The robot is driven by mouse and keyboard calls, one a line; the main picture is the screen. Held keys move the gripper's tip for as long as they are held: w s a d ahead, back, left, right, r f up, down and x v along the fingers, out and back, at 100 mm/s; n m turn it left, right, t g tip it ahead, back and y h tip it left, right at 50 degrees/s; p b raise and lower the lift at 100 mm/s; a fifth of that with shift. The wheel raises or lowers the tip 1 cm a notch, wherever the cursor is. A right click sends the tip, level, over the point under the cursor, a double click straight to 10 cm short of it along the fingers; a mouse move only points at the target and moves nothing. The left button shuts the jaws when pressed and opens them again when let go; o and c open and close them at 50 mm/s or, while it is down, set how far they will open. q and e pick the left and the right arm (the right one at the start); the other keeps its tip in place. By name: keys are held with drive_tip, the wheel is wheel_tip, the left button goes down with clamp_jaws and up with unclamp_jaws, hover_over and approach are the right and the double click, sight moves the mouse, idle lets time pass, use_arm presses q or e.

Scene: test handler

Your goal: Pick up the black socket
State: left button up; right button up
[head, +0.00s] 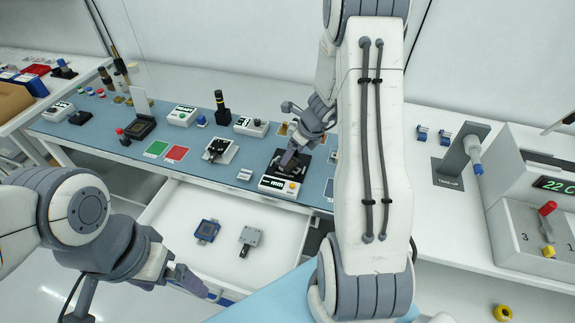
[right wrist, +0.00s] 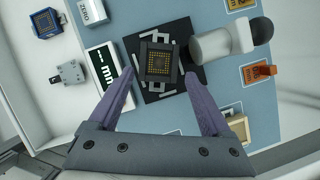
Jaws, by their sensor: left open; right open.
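A black socket with a square grid of gold contacts (right wrist: 158,65) sits on a black plate in the right wrist view. In the head view my right gripper (head: 290,157) is over the tester. My left gripper (head: 195,281) is open and empty, low in front of the open drawer.
The open white drawer (head: 170,215) holds a blue socket-like part (head: 207,230) and a grey part (head: 250,238). Another black device (head: 141,128) stands farther left on the mat. A white clamp-like fixture (head: 221,150) stands left of the tester. A machine with a display (head: 540,190) stands at right.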

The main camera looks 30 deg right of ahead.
sight(289, 163)
drive_tip(key=b+x, duration=0.1)
drive_tip(key=x, duration=0.4)
drive_tip(key=shift+a, duration=0.1)
drive_tip(key=shift+r, duration=0.1)
drive_tip(key=c, duration=1.3)
drive_tip(key=shift+r+p, duration=1.2)
drive_tip(key=shift+r, duration=1.15)
drive_tip(key=s+d+r, duration=0.4)
drive_tip(key=s+d, duration=0.1)
drive_tip(key=s+d+r, duration=0.2)
drive_tip(key=s+d, duration=0.1)
drive_tip(key=shift+d+r, duration=0.15)
drive_tip(key=shift+r, duration=0.05)
